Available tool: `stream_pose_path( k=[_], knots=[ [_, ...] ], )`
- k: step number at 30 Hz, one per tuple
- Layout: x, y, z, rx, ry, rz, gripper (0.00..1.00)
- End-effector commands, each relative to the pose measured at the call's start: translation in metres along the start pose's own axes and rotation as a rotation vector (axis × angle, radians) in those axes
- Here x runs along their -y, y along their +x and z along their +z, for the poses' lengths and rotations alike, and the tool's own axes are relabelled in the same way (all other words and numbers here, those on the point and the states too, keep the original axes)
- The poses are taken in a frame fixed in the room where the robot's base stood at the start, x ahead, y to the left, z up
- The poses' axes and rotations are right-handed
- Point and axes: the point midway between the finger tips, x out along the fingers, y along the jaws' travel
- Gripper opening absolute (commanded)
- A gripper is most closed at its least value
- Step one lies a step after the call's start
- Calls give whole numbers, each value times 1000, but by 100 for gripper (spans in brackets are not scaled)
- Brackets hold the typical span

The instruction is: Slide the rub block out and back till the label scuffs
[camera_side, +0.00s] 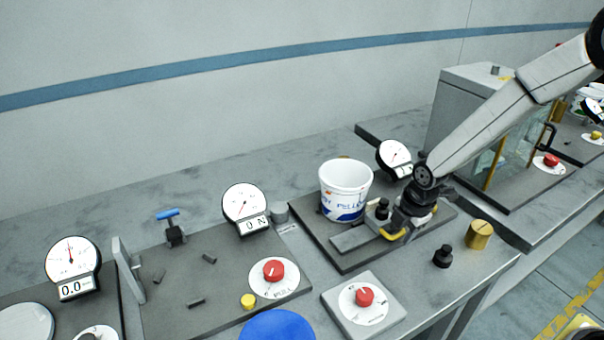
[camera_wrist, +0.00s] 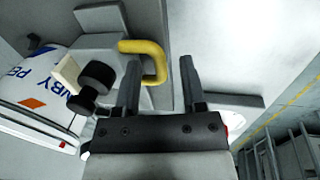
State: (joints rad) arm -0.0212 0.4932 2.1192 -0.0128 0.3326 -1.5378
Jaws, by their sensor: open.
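A white tub (camera_side: 346,177) with a blue printed label (camera_side: 343,207) stands upright on a grey plate; the label also shows in the wrist view (camera_wrist: 40,78). The rub block (camera_wrist: 102,48) is grey, with a cream pad (camera_wrist: 67,75) facing the label; I cannot tell whether they touch. Its yellow U-shaped handle (camera_wrist: 157,62) also shows in the side view (camera_side: 393,235). My gripper (camera_wrist: 160,65) is open, its fingers on either side of the handle's outer bar, without closing on it. In the side view, my gripper (camera_side: 402,226) partly hides the block.
A black knob (camera_wrist: 96,78) stands close beside my left finger. A dial gauge (camera_side: 394,154) stands behind my wrist. A brass weight (camera_side: 479,235) and a black weight (camera_side: 443,257) sit to the right. A red-knob box (camera_side: 364,307) is in front.

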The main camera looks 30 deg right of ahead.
Motion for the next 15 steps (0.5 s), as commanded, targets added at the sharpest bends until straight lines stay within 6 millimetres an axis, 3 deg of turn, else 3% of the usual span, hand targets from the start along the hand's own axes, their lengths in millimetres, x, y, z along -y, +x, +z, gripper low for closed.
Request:
stream_pose_path(
  k=[2,7,15],
  knots=[
    [0,0,0,0,0,0,53],
    [0,0,0,0,0,0,2],
    [0,0,0,0,0,0,0]
  ],
)
